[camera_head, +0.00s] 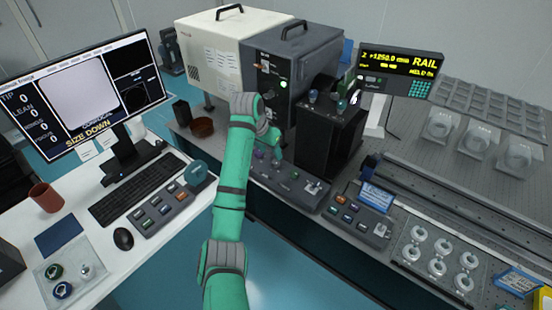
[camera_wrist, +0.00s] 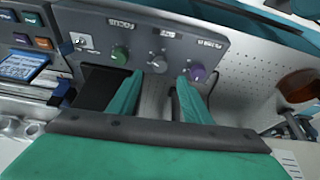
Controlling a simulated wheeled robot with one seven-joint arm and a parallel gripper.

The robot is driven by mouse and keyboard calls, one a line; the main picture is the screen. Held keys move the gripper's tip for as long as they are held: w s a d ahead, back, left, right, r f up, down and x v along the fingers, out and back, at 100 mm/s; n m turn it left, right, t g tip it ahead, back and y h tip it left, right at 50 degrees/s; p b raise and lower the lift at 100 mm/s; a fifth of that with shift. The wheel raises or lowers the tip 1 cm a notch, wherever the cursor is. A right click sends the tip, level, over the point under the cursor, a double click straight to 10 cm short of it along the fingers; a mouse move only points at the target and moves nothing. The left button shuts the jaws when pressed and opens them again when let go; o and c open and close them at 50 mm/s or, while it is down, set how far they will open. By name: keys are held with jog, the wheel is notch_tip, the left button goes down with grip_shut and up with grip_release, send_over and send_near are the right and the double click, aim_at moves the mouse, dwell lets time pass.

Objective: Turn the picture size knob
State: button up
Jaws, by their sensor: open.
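A sloped dark control panel (camera_wrist: 185,45) shows in the wrist view with a green knob (camera_wrist: 120,56), a grey knob (camera_wrist: 158,62) and a purple knob (camera_wrist: 198,73). Small labels sit by the knobs; the one by the green knob seems to read FOCUS. I cannot tell for sure which label names picture size. My gripper (camera_wrist: 160,80) is open, its two green fingers apart, with the grey knob just beyond and between the fingertips. I see no clear contact. In the head view the panel (camera_head: 303,193) lies beyond my arm, and the fingertips are hard to make out.
A black box (camera_head: 328,138) stands behind the panel. A brown cup (camera_wrist: 297,86) is at right in the wrist view. A button box (camera_head: 357,216) lies right of the panel.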

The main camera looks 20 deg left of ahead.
aim_at(275, 162)
jog(key=x, duration=0.8)
jog(key=shift+f, duration=0.1)
jog(key=shift+c, duration=0.7)
jog(key=c, duration=0.9)
